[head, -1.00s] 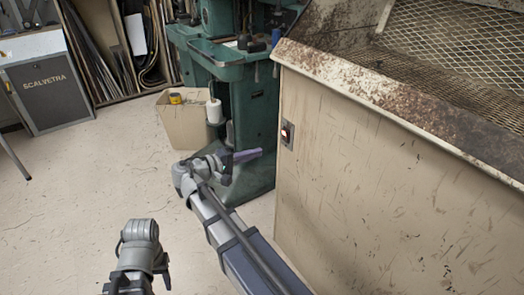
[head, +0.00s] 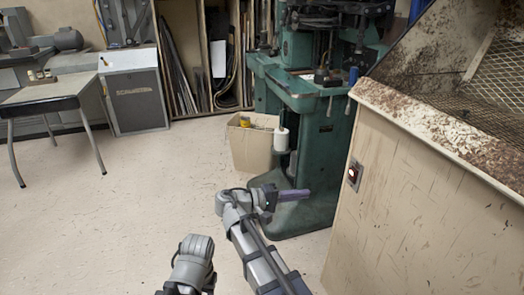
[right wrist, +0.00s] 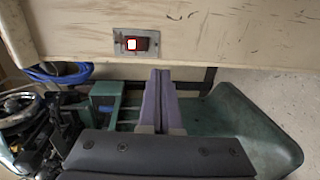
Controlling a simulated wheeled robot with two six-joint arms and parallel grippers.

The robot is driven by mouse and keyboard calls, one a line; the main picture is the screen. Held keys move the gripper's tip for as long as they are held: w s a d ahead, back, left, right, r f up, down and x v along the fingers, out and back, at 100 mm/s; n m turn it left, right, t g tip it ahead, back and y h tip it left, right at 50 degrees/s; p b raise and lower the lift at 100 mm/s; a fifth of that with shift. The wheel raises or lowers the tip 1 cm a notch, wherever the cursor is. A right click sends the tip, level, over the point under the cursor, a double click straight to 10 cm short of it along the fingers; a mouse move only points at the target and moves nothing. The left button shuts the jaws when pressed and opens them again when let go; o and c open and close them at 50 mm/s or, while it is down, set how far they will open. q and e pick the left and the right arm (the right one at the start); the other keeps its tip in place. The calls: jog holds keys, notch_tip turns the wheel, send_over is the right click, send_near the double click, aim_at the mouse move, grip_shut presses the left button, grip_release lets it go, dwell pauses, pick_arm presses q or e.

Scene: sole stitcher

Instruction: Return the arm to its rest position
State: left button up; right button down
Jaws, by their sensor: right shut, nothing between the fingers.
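My right arm extends forward in the head view. Its right gripper (head: 293,195) has purple fingers that are shut and empty, pointing right, in front of the green machine's base. In the right wrist view the purple fingers (right wrist: 160,100) lie together with nothing between them. They are apart from the red switch (head: 353,174) on the beige cabinet side, which also shows near the top of the right wrist view (right wrist: 137,43). Part of my left arm shows at the bottom of the head view; its gripper fingers are not visible.
The beige cabinet (head: 395,215) with a dirty top edge stands close on the right. The green machine (head: 325,130) is ahead, with a bin (head: 250,150) beside it. A small table (head: 40,105) stands far left. The floor at left is clear.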

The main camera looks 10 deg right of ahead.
jog(key=s+a+f+n+y+p, duration=0.2)
jog(key=s+a+f+y+p, duration=0.2)
jog(key=s+a+f+y, duration=0.6)
jog(key=s+a+f+n+g+y+p, duration=0.1)
jog(key=s+a+y+p, duration=0.15)
jog(key=a, duration=0.25)
jog(key=s+a+f+y+p, duration=0.1)
jog(key=s+a+y, duration=0.2)
jog(key=a, duration=0.2)
notch_tip(320, 180, up, 37)
jog(key=p, duration=3.6)
jog(key=shift+f, duration=0.1)
